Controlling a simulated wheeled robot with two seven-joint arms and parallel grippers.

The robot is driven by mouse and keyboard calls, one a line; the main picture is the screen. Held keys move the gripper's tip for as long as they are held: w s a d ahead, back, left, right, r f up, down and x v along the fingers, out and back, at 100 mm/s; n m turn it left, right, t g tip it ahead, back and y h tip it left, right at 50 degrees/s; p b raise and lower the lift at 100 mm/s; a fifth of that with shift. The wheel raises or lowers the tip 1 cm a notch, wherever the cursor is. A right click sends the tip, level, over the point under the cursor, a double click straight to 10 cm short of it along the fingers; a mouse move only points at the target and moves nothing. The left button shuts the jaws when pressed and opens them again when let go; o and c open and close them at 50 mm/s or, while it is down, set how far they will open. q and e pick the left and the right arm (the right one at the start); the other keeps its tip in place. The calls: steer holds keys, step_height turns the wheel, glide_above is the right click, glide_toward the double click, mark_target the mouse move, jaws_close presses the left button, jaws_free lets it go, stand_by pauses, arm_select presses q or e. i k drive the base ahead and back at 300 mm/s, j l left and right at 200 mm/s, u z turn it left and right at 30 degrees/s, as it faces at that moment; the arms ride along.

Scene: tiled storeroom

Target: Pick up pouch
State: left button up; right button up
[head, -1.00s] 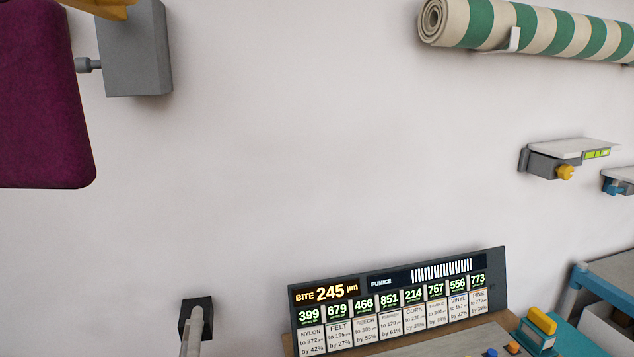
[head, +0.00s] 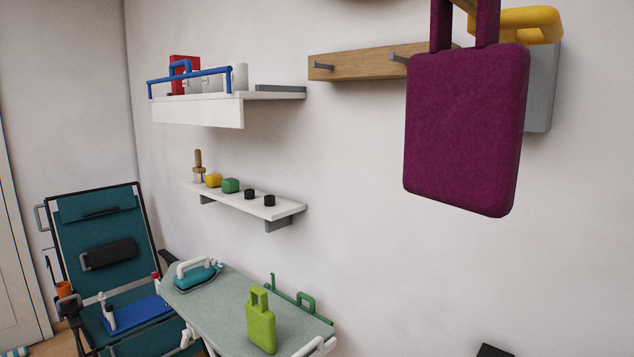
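Two bag-shaped things are in the head view, and I cannot tell which one is the pouch. A large purple bag (head: 466,130) with two straps hangs at the upper right, in front of the wall; its top is cut off by the frame. A small lime-green bag (head: 261,326) with a loop handle stands upright on the grey-green board (head: 212,308) at the bottom middle. Neither of my grippers is in view.
A wooden peg rail (head: 350,64) and a yellow handle (head: 520,22) are by the purple bag. A white shelf (head: 200,110) and a smaller shelf (head: 250,204) hold small items. A teal iron (head: 196,276) rests on the board. A teal folding chair (head: 102,240) stands left.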

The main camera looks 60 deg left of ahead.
mark_target(260, 321)
steer(key=u, duration=2.2)
steer(key=i+j+u, duration=0.15)
steer(key=i+j, duration=0.2)
steer(key=j, duration=0.15)
steer(key=i+j+u, duration=0.15)
steer(key=i+j, duration=0.2)
steer(key=j, duration=0.1)
